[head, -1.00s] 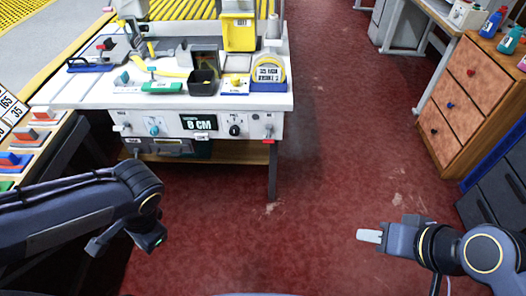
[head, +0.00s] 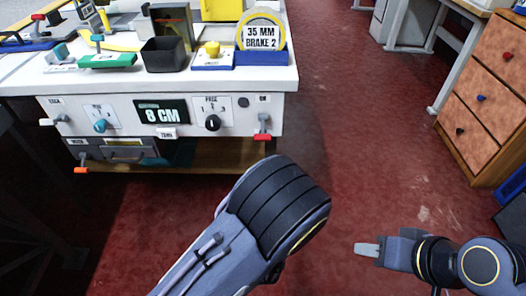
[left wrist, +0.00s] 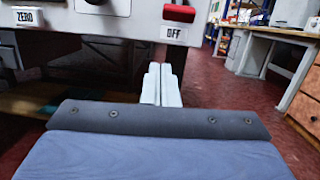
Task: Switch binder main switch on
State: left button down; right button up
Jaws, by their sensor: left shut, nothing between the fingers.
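The binder's front panel (head: 230,128) faces me under the white table top. At its right end a red lever switch (head: 262,137) sits below an ON label; in the left wrist view its red handle (left wrist: 179,13) is above an OFF label (left wrist: 174,33). My left gripper (left wrist: 160,85) is shut and empty, its pale fingers together below the OFF label and apart from the switch.
The panel also holds an 8 CM display (head: 162,113), a black knob (head: 212,123), a blue knob (head: 100,125) and a ZERO button (left wrist: 96,2). A wooden drawer cabinet (head: 490,95) stands at right. Red floor (head: 370,150) lies open between it and the table.

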aim_at(263, 129)
pick_arm(q)
jog(key=shift+d+f+m+h, duration=0.6)
jog(key=shift+d+h, duration=0.1)
jog(key=shift+d, duration=0.1)
jog(key=shift+w, duration=0.15)
jog(key=w+r+b, duration=0.2)
jog(key=w, duration=0.8)
jog(key=s+r, duration=0.2)
jog(key=r, duration=0.1)
jog(key=shift+s+r+b, duration=0.2)
jog(key=shift+r+b, duration=0.05)
jog(key=shift+b, duration=0.15)
